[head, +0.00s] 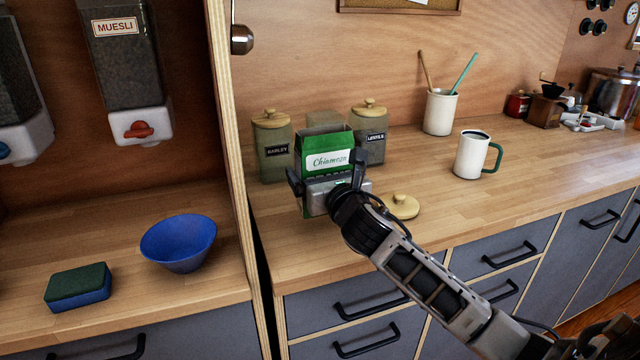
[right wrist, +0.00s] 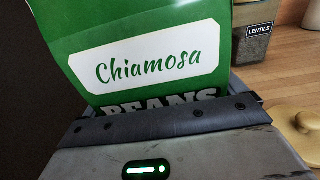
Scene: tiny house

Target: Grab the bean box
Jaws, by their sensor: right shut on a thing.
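The bean box (head: 327,144) is green with a white "Chiamosa" label, and stands near the left end of the wooden counter in the head view. In the right wrist view the bean box (right wrist: 150,62) fills the upper middle, and the word "BEANS" is partly hidden behind the gripper. My right gripper (head: 328,182) is shut on the lower part of the bean box, with a finger at each side. Its body also shows in the right wrist view (right wrist: 165,130). I cannot tell whether the box touches the counter. My left gripper is not in view.
A barley canister (head: 273,150) and a lentils canister (head: 371,140) stand close behind the box. A loose lid (head: 402,206) lies to its right. A white mug (head: 472,157) and a utensil pot (head: 440,112) stand farther right. A wooden panel edge (head: 232,140) rises at left.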

